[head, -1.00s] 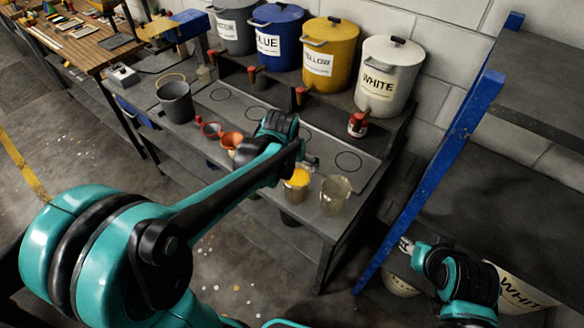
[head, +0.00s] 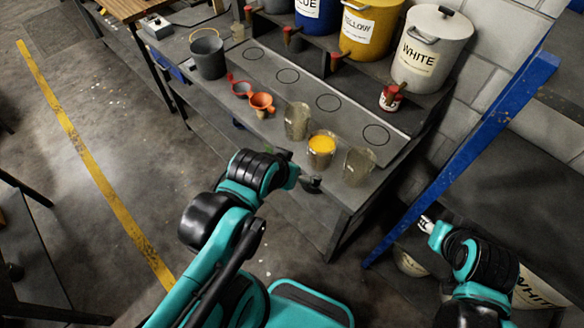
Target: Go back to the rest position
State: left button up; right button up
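My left gripper (head: 311,184) is in front of the bench's front edge, below the beaker of yellow paint (head: 321,150) and apart from it. It is small and dark here, so its finger opening is unclear; I see nothing held in it. My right gripper (head: 427,224) is at the lower right, by the blue shelf post (head: 490,122). Its fingers are too small to read. The yellow paint beaker stands upright on the bench (head: 262,153), between two clear beakers, one to its left (head: 297,121) and one to its right (head: 358,167).
Yellow (head: 371,30) and white (head: 432,48) paint drums stand behind. Open floor (head: 110,130) lies to the left.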

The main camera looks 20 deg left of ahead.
notch_tip(320, 180, down, 15)
jog(key=b, duration=1.5)
